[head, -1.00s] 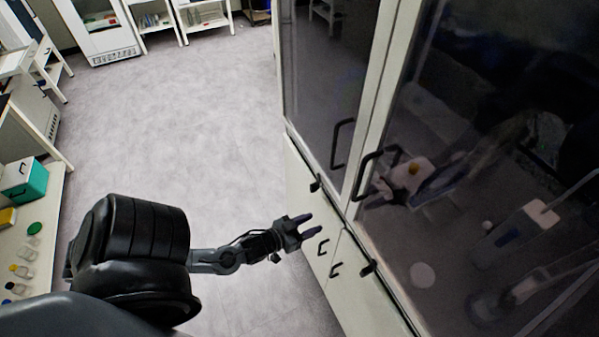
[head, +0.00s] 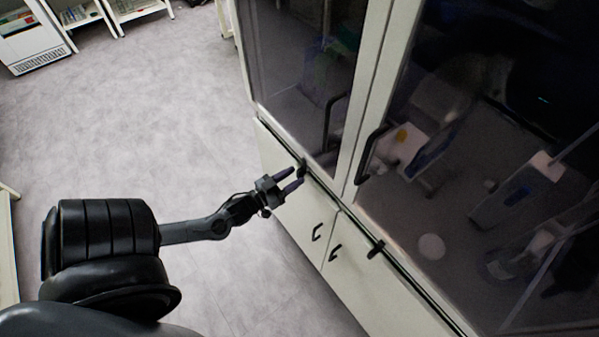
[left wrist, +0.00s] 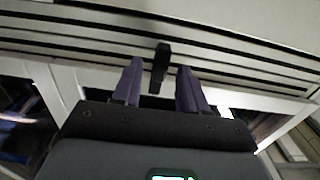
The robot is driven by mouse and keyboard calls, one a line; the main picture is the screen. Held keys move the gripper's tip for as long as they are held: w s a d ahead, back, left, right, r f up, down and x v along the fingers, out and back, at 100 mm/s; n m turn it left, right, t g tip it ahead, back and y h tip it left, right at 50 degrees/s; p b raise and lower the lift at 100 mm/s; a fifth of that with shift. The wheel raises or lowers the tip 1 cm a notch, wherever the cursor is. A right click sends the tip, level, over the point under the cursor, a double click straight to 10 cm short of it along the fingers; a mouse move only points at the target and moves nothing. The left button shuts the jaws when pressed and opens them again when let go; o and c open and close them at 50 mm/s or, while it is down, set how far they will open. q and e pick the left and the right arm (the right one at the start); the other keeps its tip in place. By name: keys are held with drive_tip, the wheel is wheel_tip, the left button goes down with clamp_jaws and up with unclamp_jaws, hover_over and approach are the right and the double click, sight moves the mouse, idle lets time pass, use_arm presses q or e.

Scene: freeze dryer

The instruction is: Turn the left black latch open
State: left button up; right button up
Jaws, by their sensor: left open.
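The left black latch (head: 303,165) sits on the upper front edge of the white cabinet, below the glass doors. My left gripper (head: 296,178) is open, with its purple fingertips close to this latch. In the left wrist view the latch (left wrist: 160,66) shows between and slightly beyond the two fingers of the left gripper (left wrist: 160,76). I cannot tell whether the fingers touch it. The right black latch (head: 376,249) sits farther along the same edge. My right gripper is not in view.
Two glass doors with black handles (head: 369,155) rise above the latches. Two smaller black handles (head: 317,232) are on the white lower cabinet doors (head: 300,212). The grey floor (head: 150,130) to the left is clear. White shelves and a white appliance (head: 35,38) stand at the far left.

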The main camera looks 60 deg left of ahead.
sight(297, 175)
use_arm(q)
drive_tip(key=shift+w+a, duration=0.15)
drive_tip(key=shift+w, duration=0.7)
drive_tip(key=shift+w+a, duration=0.15)
drive_tip(key=shift+w, duration=0.65)
clamp_jaws()
